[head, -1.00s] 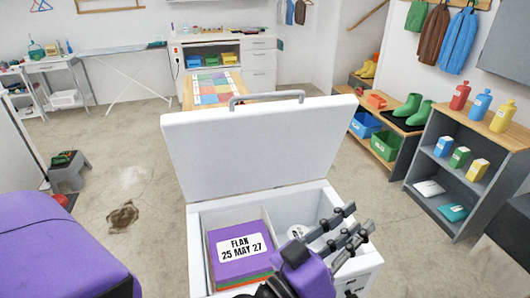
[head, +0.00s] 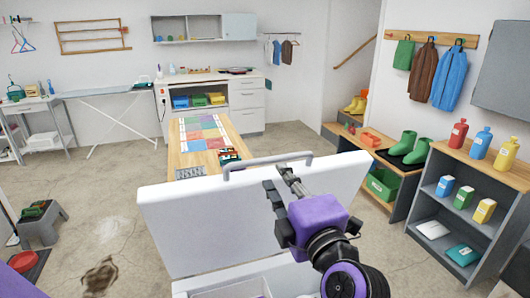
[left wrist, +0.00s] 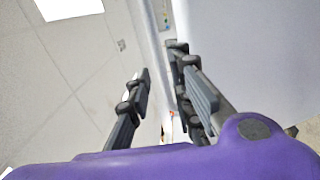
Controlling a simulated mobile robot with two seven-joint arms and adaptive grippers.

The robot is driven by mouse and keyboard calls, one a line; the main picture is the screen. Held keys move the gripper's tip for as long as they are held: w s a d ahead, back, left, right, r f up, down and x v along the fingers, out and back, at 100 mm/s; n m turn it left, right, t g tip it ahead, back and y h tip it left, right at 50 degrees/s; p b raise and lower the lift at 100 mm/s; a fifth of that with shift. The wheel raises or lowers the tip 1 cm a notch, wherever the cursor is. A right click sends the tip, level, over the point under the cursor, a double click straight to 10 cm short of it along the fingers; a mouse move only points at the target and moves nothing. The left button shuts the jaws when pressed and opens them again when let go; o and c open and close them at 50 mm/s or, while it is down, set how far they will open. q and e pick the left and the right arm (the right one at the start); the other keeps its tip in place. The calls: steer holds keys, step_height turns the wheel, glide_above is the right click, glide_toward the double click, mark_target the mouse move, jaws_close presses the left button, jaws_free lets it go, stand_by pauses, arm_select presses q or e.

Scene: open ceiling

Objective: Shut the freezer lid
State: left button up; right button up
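The white freezer lid (head: 210,225) stands raised, with a grey bar handle (head: 265,161) along its top edge. The freezer box (head: 215,287) shows only as a strip at the bottom of the head view; most of its inside is out of frame. My left gripper (head: 284,178) is in front of the lid, its dark fingertips near the top edge, right of the handle's middle. In the left wrist view its fingers (left wrist: 168,95) are apart, with a pale panel, seemingly the lid, at the right. I cannot tell whether they touch it. My right gripper is not in view.
A shelf unit (head: 468,205) with bottles and boxes stands on the right, beside a low bench with green boots (head: 410,148). A wooden table (head: 190,160) stands behind the lid. A grey step stool (head: 42,225) is at the left; the floor between is mostly clear.

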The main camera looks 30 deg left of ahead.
mark_target(273, 162)
arm_select(q)
steer(key=shift+p+x, duration=0.5)
steer(key=shift+x, duration=3.3)
steer(key=shift+c, duration=0.6)
jaws_close()
